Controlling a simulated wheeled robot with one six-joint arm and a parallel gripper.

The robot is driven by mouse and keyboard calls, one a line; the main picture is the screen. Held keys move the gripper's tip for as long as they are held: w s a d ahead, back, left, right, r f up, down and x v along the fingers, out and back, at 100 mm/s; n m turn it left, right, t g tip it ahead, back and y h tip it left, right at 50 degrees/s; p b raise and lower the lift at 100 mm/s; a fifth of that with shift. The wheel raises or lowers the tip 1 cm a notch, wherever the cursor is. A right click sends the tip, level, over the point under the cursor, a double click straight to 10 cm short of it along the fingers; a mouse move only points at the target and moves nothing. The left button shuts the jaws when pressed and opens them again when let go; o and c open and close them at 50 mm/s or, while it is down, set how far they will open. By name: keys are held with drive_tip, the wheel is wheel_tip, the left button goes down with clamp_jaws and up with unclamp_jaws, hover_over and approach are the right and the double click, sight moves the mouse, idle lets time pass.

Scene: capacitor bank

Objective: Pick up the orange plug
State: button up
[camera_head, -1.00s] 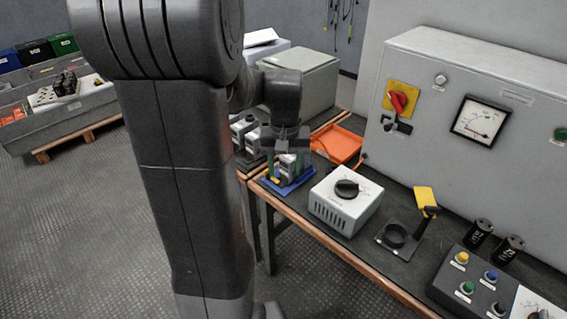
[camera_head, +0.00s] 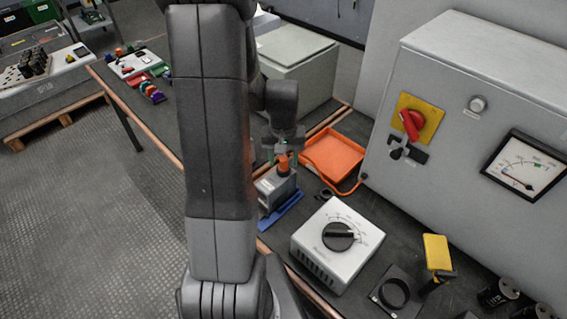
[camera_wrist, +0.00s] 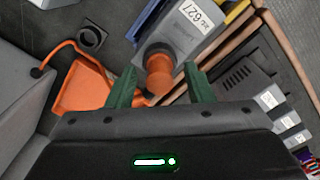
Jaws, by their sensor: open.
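The orange plug (camera_wrist: 158,74) stands on the end of a grey box labelled 627 (camera_wrist: 188,32) in the wrist view. In the head view the plug (camera_head: 283,164) shows as an orange cylinder on top of the grey box (camera_head: 275,188). My gripper (camera_wrist: 160,88) is open, with one green finger on each side of the plug's near end. In the head view my gripper (camera_head: 283,153) is directly above the plug. I cannot tell whether either finger touches it.
An orange tray (camera_head: 334,155) lies just behind, with an orange cable running from it. A white dial box (camera_head: 337,243) stands to the right. A blue strip (camera_head: 281,210) lies beside the grey box. The large grey cabinet (camera_head: 455,110) bounds the bench on the right.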

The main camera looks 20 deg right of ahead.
drive_tip(key=shift+f, duration=0.3)
drive_tip(key=shift+c, duration=0.4)
clamp_jaws()
drive_tip(key=shift+r, duration=0.1)
